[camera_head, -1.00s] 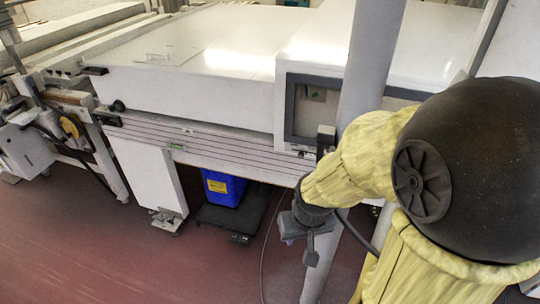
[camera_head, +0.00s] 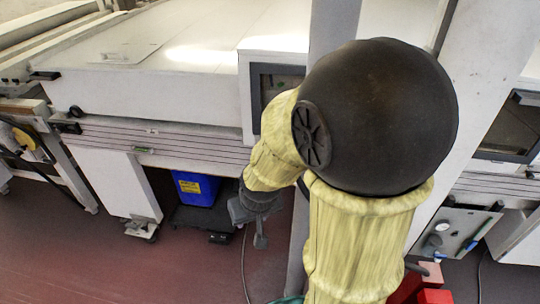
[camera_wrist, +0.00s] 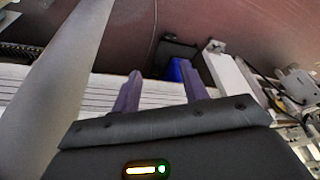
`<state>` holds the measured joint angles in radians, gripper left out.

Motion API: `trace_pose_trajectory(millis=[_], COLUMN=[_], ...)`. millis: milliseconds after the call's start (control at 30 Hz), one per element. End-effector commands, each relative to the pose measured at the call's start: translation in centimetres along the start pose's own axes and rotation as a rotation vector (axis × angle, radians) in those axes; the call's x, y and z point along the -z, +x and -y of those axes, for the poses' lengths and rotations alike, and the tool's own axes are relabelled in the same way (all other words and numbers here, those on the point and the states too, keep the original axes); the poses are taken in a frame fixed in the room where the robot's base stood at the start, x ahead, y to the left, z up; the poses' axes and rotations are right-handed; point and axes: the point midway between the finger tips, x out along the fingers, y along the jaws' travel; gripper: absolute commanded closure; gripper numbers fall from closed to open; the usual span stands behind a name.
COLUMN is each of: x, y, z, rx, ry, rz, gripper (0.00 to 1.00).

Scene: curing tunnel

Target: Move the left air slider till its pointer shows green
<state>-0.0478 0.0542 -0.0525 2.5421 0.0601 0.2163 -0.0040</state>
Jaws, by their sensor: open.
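My gripper (camera_wrist: 163,90) is open, with two purple fingers apart and nothing between them in the wrist view. In the head view, the end of my arm hangs in front of the tunnel's lower front, right of the blue bin. The left air slider and its pointer cannot be told for certain. A small green mark (camera_head: 143,149) shows on the lower edge of the striped front rail (camera_head: 190,143), left of my arm. It is too small to tell whether it belongs to a slider. My gripper is apart from it. My arm hides part of the tunnel front.
A blue bin (camera_head: 186,188) with a yellow label stands under the white tunnel (camera_head: 150,88). A grey post (camera_head: 335,20) rises behind my arm. A panel with a knob (camera_head: 442,227) is at the right. Red floor (camera_head: 190,275) is open in front.

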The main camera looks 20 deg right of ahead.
Motion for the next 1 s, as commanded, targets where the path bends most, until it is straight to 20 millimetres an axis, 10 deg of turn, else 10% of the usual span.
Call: trace_pose_trajectory(millis=[200, 500, 1000], x=[4.7, 11.1, 14.7], y=[9.7, 17.9, 17.9], z=[-1.1, -5.9, -9.2], rx=[-0.045, -0.278, -0.603], ry=[0.134, 0.247, 0.192], rz=[-0.250, -0.684, -1.171], gripper=[0.56, 0.56, 0.56])
